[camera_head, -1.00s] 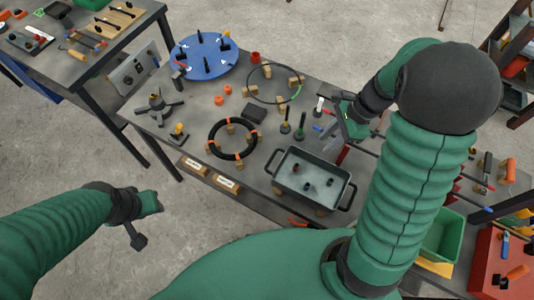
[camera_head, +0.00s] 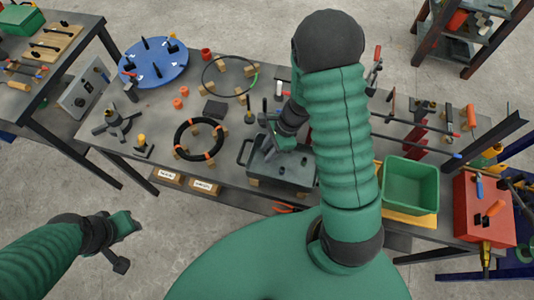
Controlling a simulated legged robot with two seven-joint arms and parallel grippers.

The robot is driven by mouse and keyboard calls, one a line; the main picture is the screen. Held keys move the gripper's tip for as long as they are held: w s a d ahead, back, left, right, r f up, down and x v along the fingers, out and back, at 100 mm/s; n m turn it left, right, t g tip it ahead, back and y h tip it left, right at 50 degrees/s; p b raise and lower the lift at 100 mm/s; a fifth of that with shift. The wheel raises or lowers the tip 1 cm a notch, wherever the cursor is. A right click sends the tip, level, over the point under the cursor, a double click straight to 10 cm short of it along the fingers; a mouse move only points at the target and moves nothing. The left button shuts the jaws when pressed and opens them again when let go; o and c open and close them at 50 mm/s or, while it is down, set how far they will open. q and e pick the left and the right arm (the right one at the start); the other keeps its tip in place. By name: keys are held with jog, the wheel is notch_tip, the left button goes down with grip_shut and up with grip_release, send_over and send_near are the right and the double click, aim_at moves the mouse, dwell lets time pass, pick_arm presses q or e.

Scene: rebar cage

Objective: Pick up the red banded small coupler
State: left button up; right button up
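A grey metal tray (camera_head: 243,165) with looped end handles sits at the front of the long table. A small dark coupler (camera_head: 282,169) and another beside it (camera_head: 303,161) show inside; I cannot make out a red band on either. My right gripper (camera_head: 278,140) is over the back left part of the tray, pointing down and left. The arm hides the tray's right part, and the fingertips are too small and dark to judge their opening. My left gripper (camera_head: 126,224) hangs over the floor at the left, away from the table, its fingers unclear.
A black ring with orange bands (camera_head: 199,140) lies left of the tray. A thin hoop on wooden blocks (camera_head: 230,76) and a blue round board (camera_head: 154,62) are behind.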

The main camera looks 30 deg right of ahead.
jog(key=shift+w+d+f, duration=0.15)
jog(key=shift+w+f, duration=0.05)
jog(key=shift+f, duration=0.2)
jog(key=shift+c, duration=0.2)
jog(key=c, duration=0.5)
jog(key=shift+r, duration=0.1)
grip_shut()
